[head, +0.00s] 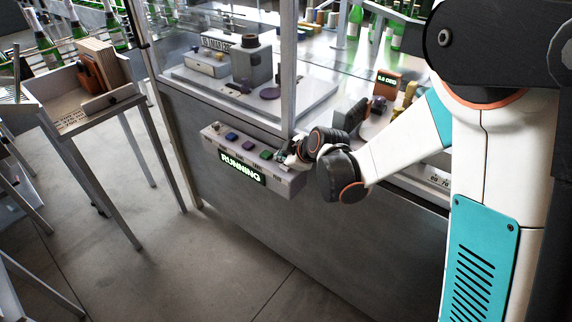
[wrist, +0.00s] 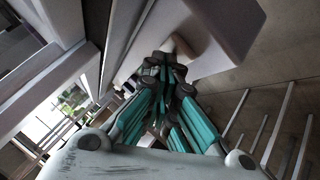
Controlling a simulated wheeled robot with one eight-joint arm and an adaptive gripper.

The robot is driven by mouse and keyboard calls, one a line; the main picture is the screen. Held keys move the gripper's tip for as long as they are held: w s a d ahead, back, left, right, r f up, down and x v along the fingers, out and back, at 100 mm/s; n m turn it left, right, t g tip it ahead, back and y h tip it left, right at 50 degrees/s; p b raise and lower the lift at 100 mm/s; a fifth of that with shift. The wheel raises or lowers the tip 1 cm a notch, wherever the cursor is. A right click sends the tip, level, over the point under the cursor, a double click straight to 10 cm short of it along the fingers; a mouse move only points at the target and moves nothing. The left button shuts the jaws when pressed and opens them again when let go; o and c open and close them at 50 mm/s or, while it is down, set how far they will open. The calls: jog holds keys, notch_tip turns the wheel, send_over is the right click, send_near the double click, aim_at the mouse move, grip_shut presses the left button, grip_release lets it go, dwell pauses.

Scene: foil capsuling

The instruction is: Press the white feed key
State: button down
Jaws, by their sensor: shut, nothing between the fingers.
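The control box (head: 285,184) is a pale grey bar on the front of the machine, with a row of coloured keys on top and a lit green "RUNNING" display (head: 240,168). A blue key (head: 232,136), a purple key (head: 249,146) and a green key (head: 266,154) show. My gripper (head: 287,157) is at the right end of this row, where it covers the key spot in the head view. In the wrist view my gripper (wrist: 165,64) has its fingers together and empty. A pale rounded piece (wrist: 184,46), perhaps the white key, is just beyond the fingertips; contact cannot be told.
A glass guard with a metal post (head: 289,65) rises behind the box. A side table (head: 72,112) with a wooden holder stands at the left. Bottles (head: 115,28) stand at the back. The floor (head: 170,250) in front of the machine is clear.

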aim_at(284, 167)
jog(key=shift+r, duration=0.1)
jog(key=shift+r+p, duration=0.6)
jog(key=shift+r, duration=0.2)
jog(key=shift+r, duration=0.1)
jog(key=shift+r+p, duration=1.65)
jog(key=shift+r, duration=0.8)
